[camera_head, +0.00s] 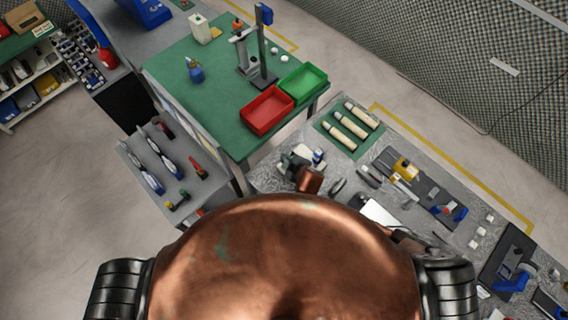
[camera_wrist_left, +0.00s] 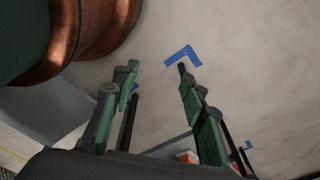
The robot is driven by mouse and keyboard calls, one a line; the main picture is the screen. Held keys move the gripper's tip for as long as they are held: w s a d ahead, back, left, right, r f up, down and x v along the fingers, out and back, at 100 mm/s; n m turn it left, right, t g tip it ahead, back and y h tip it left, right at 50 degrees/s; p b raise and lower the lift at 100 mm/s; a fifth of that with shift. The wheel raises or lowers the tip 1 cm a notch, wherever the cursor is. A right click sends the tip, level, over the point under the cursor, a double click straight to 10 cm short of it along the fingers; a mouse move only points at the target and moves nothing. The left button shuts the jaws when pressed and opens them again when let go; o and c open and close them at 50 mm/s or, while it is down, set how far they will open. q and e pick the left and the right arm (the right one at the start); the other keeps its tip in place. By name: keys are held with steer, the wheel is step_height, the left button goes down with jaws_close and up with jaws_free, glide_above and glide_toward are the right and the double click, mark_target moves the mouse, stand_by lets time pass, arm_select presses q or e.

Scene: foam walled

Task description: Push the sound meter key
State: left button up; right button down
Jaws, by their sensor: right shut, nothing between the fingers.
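I cannot single out the sound meter or its key in either view. The right gripper (camera_head: 291,160) is small in the head view, at the left end of the speckled grey bench (camera_head: 352,183), just beyond my copper body. It is shut, and I see nothing held in it. A small blue and white item (camera_head: 318,156) is close beside it; I cannot tell whether they touch. The left gripper (camera_wrist_left: 158,70) shows in the left wrist view with its two green fingers apart and nothing between them, above pale floor.
The green table (camera_head: 213,97) carries a red bin (camera_head: 267,110), a green bin (camera_head: 303,83) and a stand. Three beige tools (camera_head: 345,130) lie on a green mat. A white flat item (camera_head: 379,213) and small tools lie on the bench. A grey tool cart (camera_head: 205,184) stands left.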

arm_select(q)
steer(key=shift+f, duration=0.1)
steer(key=shift+s, duration=0.1)
jaws_close()
stand_by(1.5)
